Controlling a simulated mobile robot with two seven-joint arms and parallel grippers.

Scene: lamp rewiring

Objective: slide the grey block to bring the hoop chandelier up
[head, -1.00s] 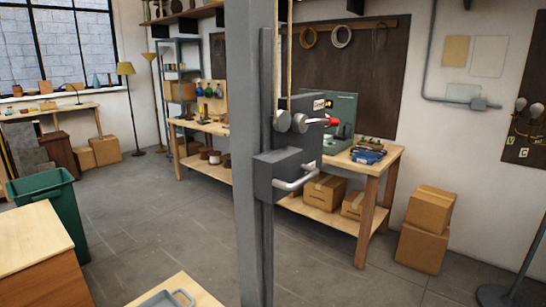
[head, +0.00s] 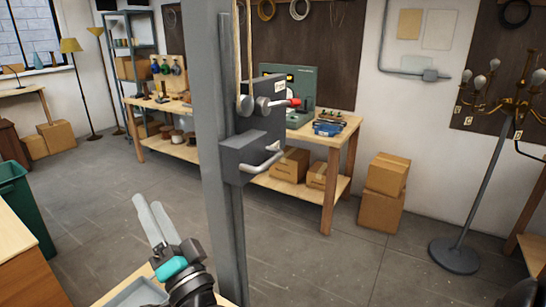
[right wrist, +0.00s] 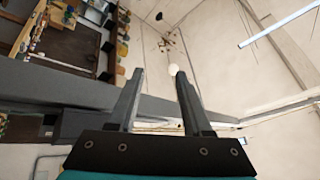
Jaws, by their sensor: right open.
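The grey block (head: 250,152) sits on the tall grey post, with a pale bar handle (head: 262,166) on its front. My right gripper (head: 148,202) is at the lower left of the post, below and apart from the block. Its fingers point up and are open and empty; they also show in the right wrist view (right wrist: 159,70). I cannot make out the hoop chandelier for certain; a small dark fixture (right wrist: 165,42) shows in the right wrist view. My left gripper is not in view.
The grey post (head: 213,130) stands in the middle. A workbench (head: 335,135) is behind it, with cardboard boxes (head: 383,195) to its right. A brass multi-arm lamp (head: 510,105) and a stand base (head: 455,256) are at right. The floor between is clear.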

